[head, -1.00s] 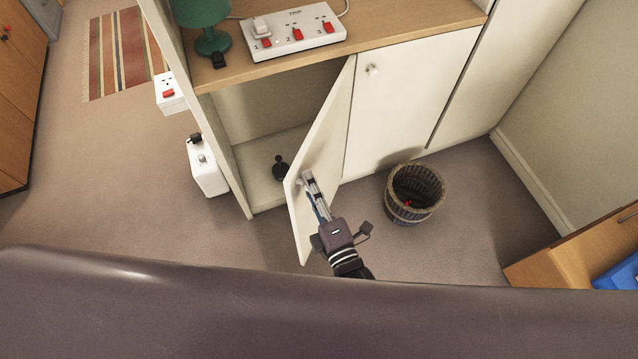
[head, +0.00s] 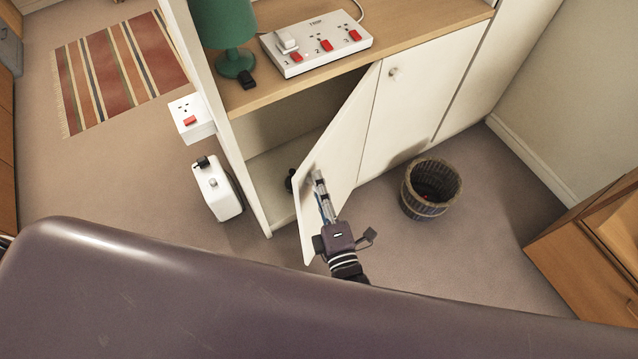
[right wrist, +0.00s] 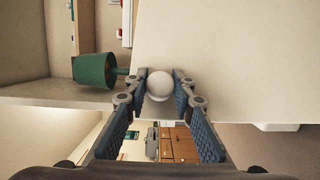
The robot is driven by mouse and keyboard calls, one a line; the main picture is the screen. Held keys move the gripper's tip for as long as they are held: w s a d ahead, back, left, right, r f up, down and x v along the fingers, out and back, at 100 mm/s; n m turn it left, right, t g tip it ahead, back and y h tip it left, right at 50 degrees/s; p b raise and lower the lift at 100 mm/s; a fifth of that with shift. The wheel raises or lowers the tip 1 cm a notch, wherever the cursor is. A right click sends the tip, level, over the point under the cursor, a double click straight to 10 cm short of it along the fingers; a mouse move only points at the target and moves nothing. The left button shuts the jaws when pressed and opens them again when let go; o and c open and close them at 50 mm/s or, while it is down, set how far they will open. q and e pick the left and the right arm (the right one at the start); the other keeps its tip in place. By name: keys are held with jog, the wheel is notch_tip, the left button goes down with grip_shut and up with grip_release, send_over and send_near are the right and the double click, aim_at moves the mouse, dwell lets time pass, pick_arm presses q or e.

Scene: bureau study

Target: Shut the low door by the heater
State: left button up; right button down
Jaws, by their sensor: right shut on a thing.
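The low white cupboard door (head: 343,135) stands partly open, hinged on its right side, with its free edge swung out towards me. My right gripper (head: 318,178) is at the upper free corner of the door's outer face. In the right wrist view, its fingers (right wrist: 160,88) are closed around the round white knob (right wrist: 159,84) on the door (right wrist: 230,60). The inside of the cupboard (head: 275,160) shows left of the door. My left gripper is not in view.
A white box-like unit (head: 217,190) with a dark handle stands left of the cupboard. A wicker basket (head: 427,192) stands right of the door. A dark object (head: 290,180) in the cupboard is partly hidden by the door. A green lamp (head: 233,40) and power strip (head: 316,45) are on top.

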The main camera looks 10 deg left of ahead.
jog(key=shift+f, duration=0.15)
jog(key=c, duration=1.6)
grip_release()
jog(key=shift+d, duration=0.1)
jog(key=v, duration=1.2)
